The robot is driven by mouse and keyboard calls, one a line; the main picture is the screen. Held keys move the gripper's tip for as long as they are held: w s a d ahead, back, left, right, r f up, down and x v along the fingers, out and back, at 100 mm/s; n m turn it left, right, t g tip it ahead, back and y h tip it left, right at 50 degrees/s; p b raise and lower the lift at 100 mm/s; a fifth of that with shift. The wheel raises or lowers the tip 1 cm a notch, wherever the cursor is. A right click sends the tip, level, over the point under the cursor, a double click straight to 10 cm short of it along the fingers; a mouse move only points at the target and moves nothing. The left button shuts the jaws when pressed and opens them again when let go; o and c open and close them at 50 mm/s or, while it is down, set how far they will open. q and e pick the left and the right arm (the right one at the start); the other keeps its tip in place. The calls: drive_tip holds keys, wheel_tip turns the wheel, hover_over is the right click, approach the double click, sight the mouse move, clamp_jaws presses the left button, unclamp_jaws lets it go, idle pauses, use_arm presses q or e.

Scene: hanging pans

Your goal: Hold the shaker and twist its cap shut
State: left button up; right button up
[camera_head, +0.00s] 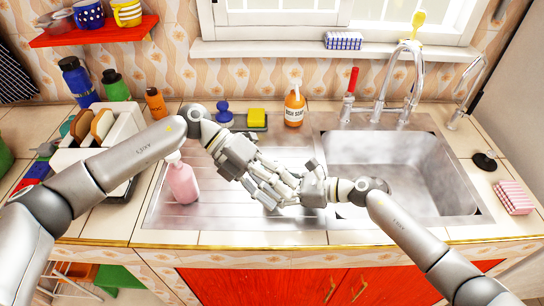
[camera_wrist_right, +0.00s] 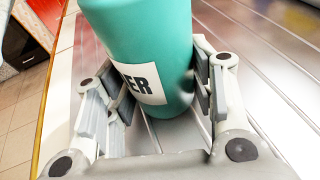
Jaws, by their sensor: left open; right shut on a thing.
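A teal shaker (camera_wrist_right: 150,40) with a white label ending in "ER" fills the upper middle of the right wrist view. It stands between the fingers of my right gripper (camera_wrist_right: 165,95), which is shut on it. Its top and cap are out of that view. In the head view my left gripper (camera_head: 268,184) and right gripper (camera_head: 290,186) meet over the drainboard, their fingers overlapping. They hide the shaker there. My left gripper is open; I cannot tell whether it touches the cap.
A pink bottle (camera_head: 182,181) stands left of the grippers on the steel drainboard (camera_head: 225,212). An orange soap bottle (camera_head: 294,106) and a yellow sponge (camera_head: 257,117) are behind. The sink basin (camera_head: 400,165) is at right. A toaster (camera_head: 110,125) is at left.

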sight(272, 160)
use_arm(q)
drive_tip(key=w+r+n+t+y, duration=0.2)
drive_tip(key=w+r+t+y, duration=0.4)
drive_tip(key=w+r+y, duration=0.45)
drive_tip(key=f, duration=0.7)
drive_tip(key=a+f, duration=0.1)
drive_tip(key=f, duration=0.3)
drive_tip(key=shift+s, duration=0.4)
drive_tip(key=c, duration=1)
